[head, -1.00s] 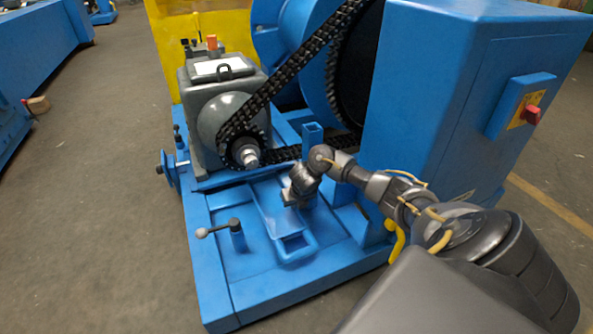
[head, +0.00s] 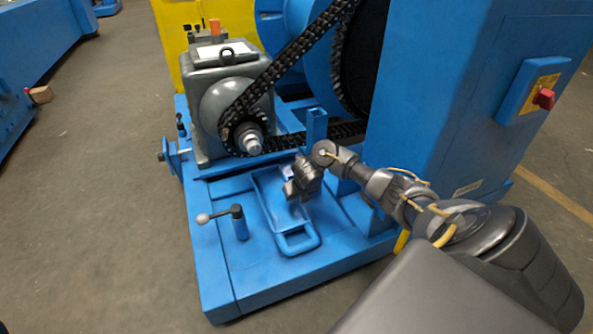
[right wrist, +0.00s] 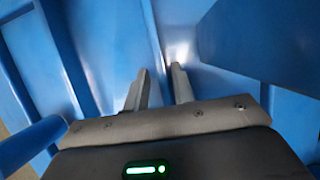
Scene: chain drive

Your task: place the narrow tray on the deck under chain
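The narrow blue tray (head: 271,209) lies on the blue deck (head: 262,276), its looped handle end (head: 297,243) toward the front. Its far end is near the crossbar in front of the grey gearbox, below and in front of the chain's lower run (head: 306,137). My right gripper (head: 292,192) is low at the tray's right side. In the right wrist view the two fingers (right wrist: 160,72) stand apart, with a blue edge running between or just beyond them. Whether they touch it is unclear. My left gripper is out of view.
A lever with a pale knob (head: 239,222) stands on the deck left of the tray. A blue square post (head: 316,126) rises behind my right gripper. The tall blue cabinet (head: 450,90) is to the right. The deck's front left is clear.

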